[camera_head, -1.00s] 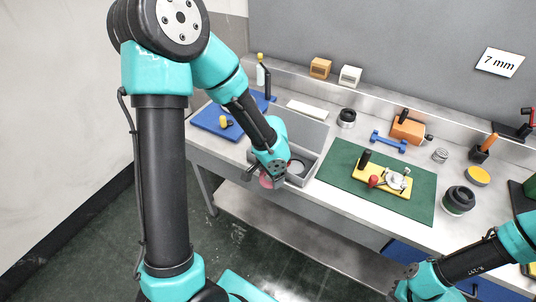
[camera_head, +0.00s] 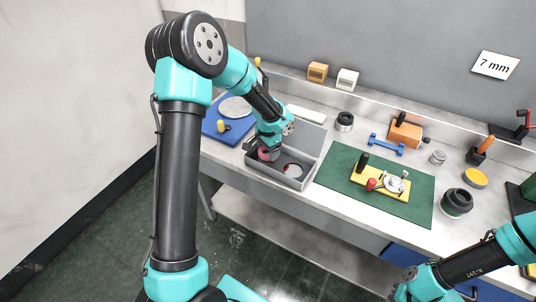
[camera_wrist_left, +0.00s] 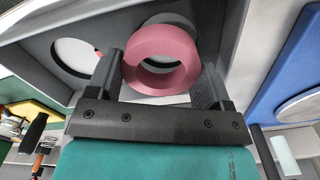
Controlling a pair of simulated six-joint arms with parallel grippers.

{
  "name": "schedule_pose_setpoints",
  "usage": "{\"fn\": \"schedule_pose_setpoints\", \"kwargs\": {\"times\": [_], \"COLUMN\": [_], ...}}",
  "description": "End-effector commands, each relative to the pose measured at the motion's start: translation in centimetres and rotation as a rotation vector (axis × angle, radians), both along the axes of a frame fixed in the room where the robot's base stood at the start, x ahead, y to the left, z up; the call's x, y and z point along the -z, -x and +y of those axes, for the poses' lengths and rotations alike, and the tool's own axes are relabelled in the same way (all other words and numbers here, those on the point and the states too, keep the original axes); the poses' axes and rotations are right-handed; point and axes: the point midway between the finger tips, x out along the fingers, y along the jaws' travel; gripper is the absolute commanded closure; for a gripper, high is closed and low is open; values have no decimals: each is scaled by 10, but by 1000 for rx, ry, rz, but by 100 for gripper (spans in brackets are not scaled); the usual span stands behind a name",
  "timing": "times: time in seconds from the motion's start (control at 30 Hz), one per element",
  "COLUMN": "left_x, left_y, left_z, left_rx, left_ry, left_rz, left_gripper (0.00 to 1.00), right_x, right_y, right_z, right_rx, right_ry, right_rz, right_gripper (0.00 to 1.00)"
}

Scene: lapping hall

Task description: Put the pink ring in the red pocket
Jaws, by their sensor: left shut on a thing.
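The pink ring (camera_head: 266,154) is between the fingers of my left gripper (camera_head: 268,148), which is shut on it, at the left end of an open grey case (camera_head: 272,180). In the left wrist view the ring (camera_wrist_left: 134,72) shows large between the two fingers (camera_wrist_left: 158,78), with a round grey recess partly hidden behind it. A round pocket (camera_head: 293,170) with a pale floor and a trace of red shows to the right of the ring; it also shows in the left wrist view (camera_wrist_left: 75,55). My right gripper (camera_head: 404,290) is at the lower right, its fingers unclear.
A blue mat (camera_head: 211,127) lies left of the case. A green mat (camera_head: 333,175) with a yellow-based clamp (camera_head: 367,180) lies to its right. A blue dumbbell-shaped part (camera_head: 387,145), an orange block (camera_head: 406,133) and a dark cup (camera_head: 457,202) stand farther right.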

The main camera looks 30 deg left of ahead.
Motion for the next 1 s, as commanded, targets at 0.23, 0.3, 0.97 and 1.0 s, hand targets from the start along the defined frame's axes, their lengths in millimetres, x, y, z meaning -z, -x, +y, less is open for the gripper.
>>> {"fn": "schedule_pose_setpoints", "kwargs": {"times": [0.23, 0.3, 0.97, 1.0], "left_x": [0, 1, 41, 42], "left_y": [-1, -6, -6, -6], "left_z": [1, 4, 4, 4], "left_rx": [0, -1, -1, -1], "left_ry": [0, 0, 3, 3], "left_rz": [0, 0, 5, 5], "left_gripper": [53, 53, 53, 53], "right_x": [0, 0, 0, 0], "right_y": [0, 0, 0, 0], "right_z": [0, 0, 0, 0], "right_rx": [0, 0, 0, 0], "right_ry": [0, 0, 0, 0], "right_rz": [0, 0, 0, 0], "right_gripper": [100, 100, 100, 100]}}
